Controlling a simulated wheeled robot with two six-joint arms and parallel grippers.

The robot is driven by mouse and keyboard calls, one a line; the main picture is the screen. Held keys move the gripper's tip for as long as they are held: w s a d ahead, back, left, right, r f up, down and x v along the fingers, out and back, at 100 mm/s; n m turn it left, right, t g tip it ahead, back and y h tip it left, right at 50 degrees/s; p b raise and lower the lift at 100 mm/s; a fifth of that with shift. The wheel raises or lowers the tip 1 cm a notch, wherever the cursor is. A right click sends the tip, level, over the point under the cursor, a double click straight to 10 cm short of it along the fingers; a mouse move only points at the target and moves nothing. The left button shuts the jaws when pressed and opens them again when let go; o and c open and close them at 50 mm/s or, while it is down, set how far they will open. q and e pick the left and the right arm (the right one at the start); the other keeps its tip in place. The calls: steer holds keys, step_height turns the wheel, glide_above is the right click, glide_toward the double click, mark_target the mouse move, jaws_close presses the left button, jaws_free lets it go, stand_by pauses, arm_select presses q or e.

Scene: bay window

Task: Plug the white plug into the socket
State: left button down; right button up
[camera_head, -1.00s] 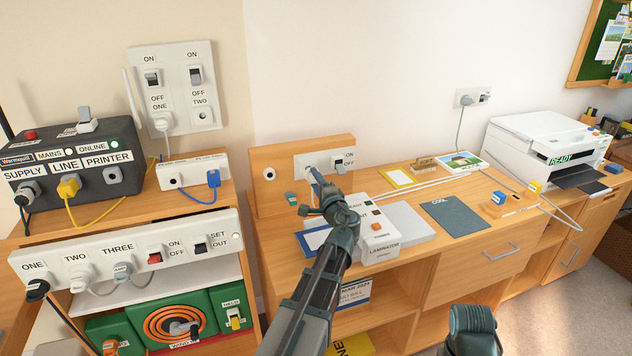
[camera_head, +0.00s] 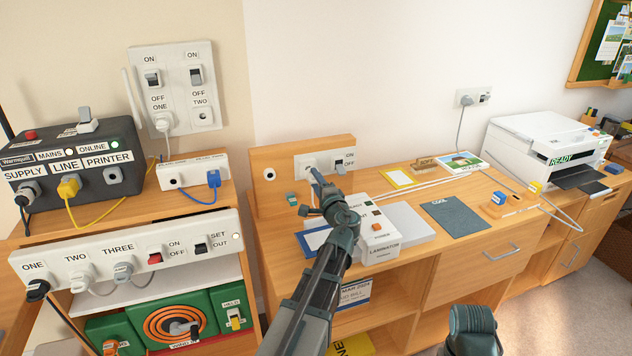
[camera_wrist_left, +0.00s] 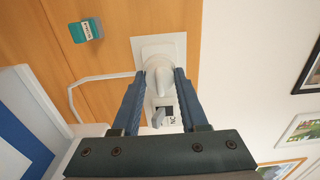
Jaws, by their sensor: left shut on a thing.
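The white plug (camera_wrist_left: 163,82) is between the two fingers of my left gripper (camera_wrist_left: 160,88), which is shut on it. In the wrist view the plug lies against the face of the white socket plate (camera_wrist_left: 154,46); how far its pins are in is hidden. In the head view my left gripper (camera_head: 316,174) is at the left part of the socket plate (camera_head: 328,157), which is mounted on a wooden upright board. A rocker switch (camera_head: 340,166) marked ON and OFF is on the plate's right part.
The laminator (camera_head: 377,236) stands close beside my left arm. A teal-and-white block (camera_head: 291,199) lies near the board. A white cord (camera_wrist_left: 92,80) loops beside the plug.

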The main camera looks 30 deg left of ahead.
arm_select(q)
steer(key=shift+x, duration=1.45)
steer(key=shift+c, duration=1.8)
jaws_free()
steer(key=v, duration=1.4)
